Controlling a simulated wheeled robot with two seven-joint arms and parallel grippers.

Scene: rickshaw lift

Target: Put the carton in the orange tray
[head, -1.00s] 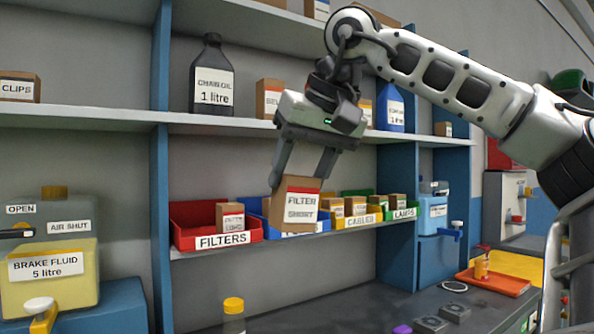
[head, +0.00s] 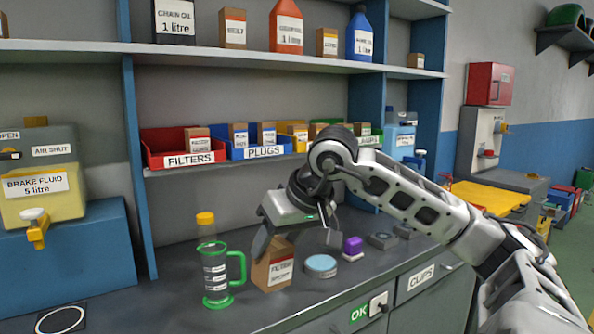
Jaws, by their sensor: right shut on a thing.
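The carton (head: 273,266), a brown box with a white "FILTER" label, is low over the grey bench top, upright or nearly so. I cannot tell whether its base touches the bench. My right gripper (head: 293,240) is above it, shut on its upper part, with the arm coming in from the right. The orange tray is not clearly visible; my right arm covers the area in front of the yellow mat (head: 490,198). My left gripper is not in view.
Red FILTERS bin (head: 183,158) and blue PLUGS bin (head: 262,152) are on the shelf behind.

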